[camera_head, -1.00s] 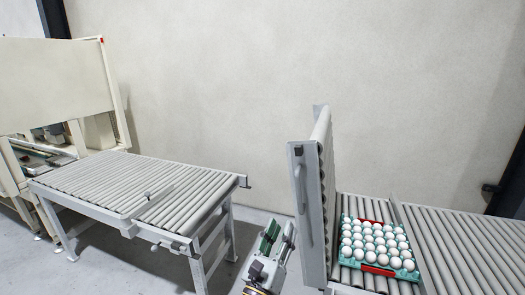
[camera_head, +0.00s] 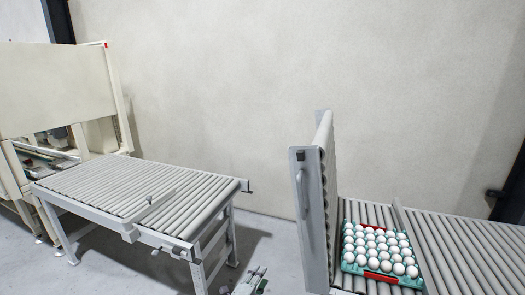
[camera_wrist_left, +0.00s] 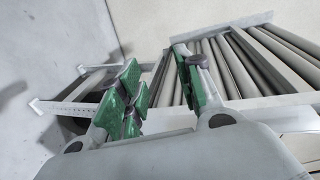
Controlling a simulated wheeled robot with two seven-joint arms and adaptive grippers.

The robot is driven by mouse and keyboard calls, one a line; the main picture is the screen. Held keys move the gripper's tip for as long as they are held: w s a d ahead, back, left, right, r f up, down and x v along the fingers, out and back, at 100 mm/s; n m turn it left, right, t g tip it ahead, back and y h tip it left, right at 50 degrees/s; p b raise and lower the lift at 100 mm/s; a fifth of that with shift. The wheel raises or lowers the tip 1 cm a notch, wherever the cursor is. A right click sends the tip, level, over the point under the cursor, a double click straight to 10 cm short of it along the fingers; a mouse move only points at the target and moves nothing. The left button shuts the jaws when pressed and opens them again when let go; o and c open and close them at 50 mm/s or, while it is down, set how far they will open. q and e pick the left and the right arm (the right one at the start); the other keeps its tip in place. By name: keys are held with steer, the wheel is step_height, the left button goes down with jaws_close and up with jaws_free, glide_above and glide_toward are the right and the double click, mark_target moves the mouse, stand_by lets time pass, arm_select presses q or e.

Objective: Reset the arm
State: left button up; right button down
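My left gripper (camera_head: 253,282) shows at the bottom edge of the head view, low between the two roller conveyors, mostly cut off. In the left wrist view its green-padded fingers (camera_wrist_left: 160,88) stand apart with nothing between them. My right gripper is in neither view. The teal egg tray (camera_head: 353,268) holds several white eggs and has red parts at its front and back edges. It sits on the right roller conveyor (camera_head: 465,250), apart from my left gripper.
An upright roller section (camera_head: 312,220) stands at the left end of the right conveyor, beside the tray. The left roller conveyor (camera_head: 140,195) is empty and leads to a cream machine (camera_head: 55,85). Grey floor (camera_head: 262,235) shows between the conveyors.

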arm_select(q)
steer(key=s+a+f+n+g+y, duration=0.15)
steer(key=a+f+n, duration=0.25)
steer(key=a+f, duration=0.45)
steer(key=a+f+n+g+y, duration=0.2)
steer(key=a+f+n, duration=0.25)
steer(key=f, duration=0.75)
steer(key=s+a+f+n+g+y, duration=0.1)
steer(key=s+a+f+n+g, duration=0.15)
steer(key=s+a+f, duration=0.45)
steer(key=s+a+f+n+g+y, duration=0.1)
steer(key=s+a+f+n, duration=0.3)
steer(key=f, duration=0.5)
steer(key=s+a+f+n+g, duration=0.1)
steer(key=s+f, duration=0.3)
steer(key=s, duration=0.5)
steer(key=s+a+f+n+g+y, duration=0.15)
steer(key=s+f, duration=0.35)
steer(key=s, duration=0.5)
steer(key=s+a+f+n+g, duration=0.15)
steer(key=s+f, duration=0.25)
steer(key=s, duration=0.5)
steer(key=s+d+f+g, duration=0.2)
steer(key=s+d, duration=0.1)
steer(key=s, duration=1.1)
steer(key=shift+s+h, duration=0.15)
steer(key=shift+h, duration=0.15)
steer(key=shift+d, duration=0.1)
